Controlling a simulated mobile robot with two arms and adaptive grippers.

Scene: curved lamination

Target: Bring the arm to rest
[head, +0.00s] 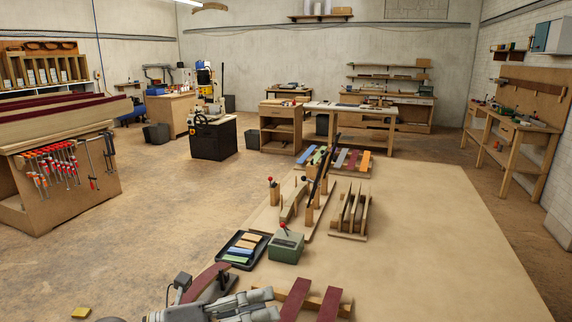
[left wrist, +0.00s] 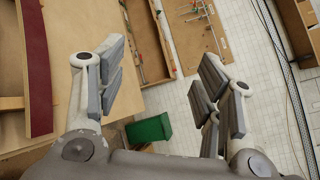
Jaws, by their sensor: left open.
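My left gripper (head: 262,303) shows at the bottom of the head view, low over the near end of the large tan worktop (head: 430,240). In the left wrist view its two grey-padded fingers (left wrist: 165,85) stand wide apart with nothing between them. Beside it in the head view is a curved dark red strip (head: 207,281); whether they touch cannot be told. Two dark red strips (head: 328,303) lie to its right across a wooden bar (head: 313,297). My right gripper is not in view.
A black tray (head: 222,257) of coloured blocks and a green box (head: 286,247) with a red knob stand just beyond the gripper. Wooden forms (head: 350,211) stand farther back. The worktop's right side is clear. A clamp rack (head: 60,185) stands at left.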

